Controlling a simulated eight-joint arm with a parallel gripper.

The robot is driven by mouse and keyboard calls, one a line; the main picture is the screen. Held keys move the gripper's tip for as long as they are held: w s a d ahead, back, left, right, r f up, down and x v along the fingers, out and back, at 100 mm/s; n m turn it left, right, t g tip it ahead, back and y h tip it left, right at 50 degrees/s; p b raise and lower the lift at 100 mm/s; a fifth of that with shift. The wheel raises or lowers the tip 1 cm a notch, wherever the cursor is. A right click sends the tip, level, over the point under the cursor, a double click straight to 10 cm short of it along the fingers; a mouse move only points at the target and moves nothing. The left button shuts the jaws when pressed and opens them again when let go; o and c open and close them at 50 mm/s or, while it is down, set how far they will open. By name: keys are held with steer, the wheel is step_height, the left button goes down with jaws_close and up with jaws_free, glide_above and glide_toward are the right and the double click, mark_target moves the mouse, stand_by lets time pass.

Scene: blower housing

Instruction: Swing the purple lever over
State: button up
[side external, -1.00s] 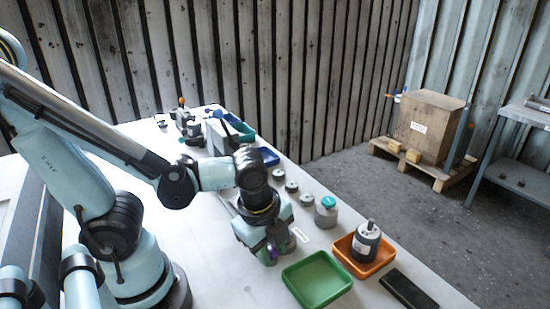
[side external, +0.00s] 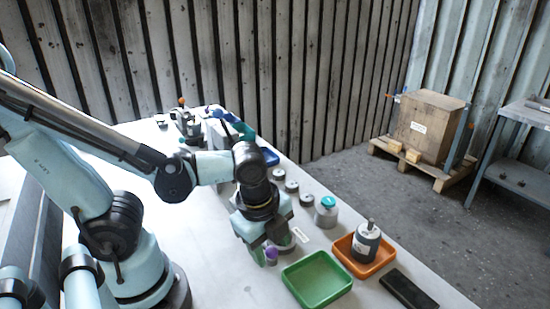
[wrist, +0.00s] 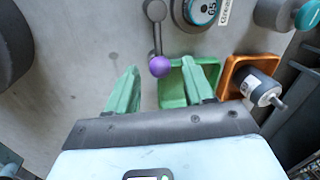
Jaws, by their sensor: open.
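The purple lever shows in the wrist view as a purple ball knob (wrist: 159,66) on a thin grey arm. The arm runs up the picture from the knob to a grey round pivot (wrist: 155,10). In the side view the knob (side external: 271,253) shows beside my gripper's fingers; the arm is mostly hidden there. My gripper (wrist: 160,78) is open, pointing down at the table. In the wrist view its two green fingers lie left and right of the knob, with a gap on each side. I cannot tell whether the tips reach down to knob height.
A round gauge (wrist: 201,9) with a label sits beside the pivot. A green tray (side external: 317,279) and an orange tray (side external: 343,252) holding a dark cylinder (side external: 366,240) stand to the right. A black flat slab (side external: 408,292) lies near the table edge. Several grey cylinders stand behind.

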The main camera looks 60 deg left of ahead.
step_height(320, 180, up, 11)
steer(key=s, duration=0.2)
steer(key=shift+d+f, duration=0.15)
stand_by(0.4)
